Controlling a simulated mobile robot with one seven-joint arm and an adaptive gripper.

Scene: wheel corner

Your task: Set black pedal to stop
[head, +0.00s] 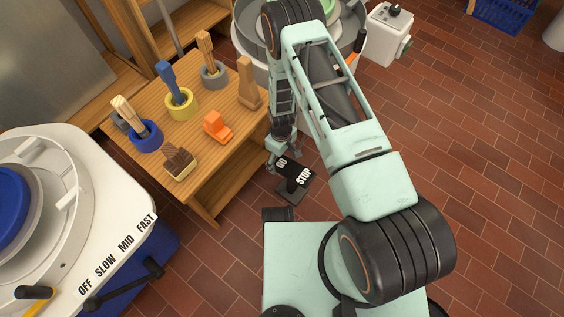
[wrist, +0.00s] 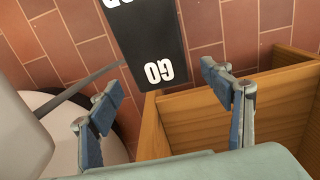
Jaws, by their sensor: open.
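The black pedal (head: 294,180) stands low by the floor, with white GO lettering at its far end and STOP at its near end. In the head view my gripper (head: 283,160) is just above and beside the GO end; I cannot tell whether it touches. In the wrist view the pedal (wrist: 155,50) lies beyond my gripper (wrist: 160,85), with GO nearest the fingers and STOP partly cut off at the top edge. The two fingers are spread apart with nothing between them.
A wooden table (head: 190,178) with brushes and tool holders stands left of the pedal; its edge is close to my gripper. A white wheel machine (head: 105,205) with a speed scale is at the left. A white wheel basin stands behind my arm. Brick floor (head: 480,170) is clear at right.

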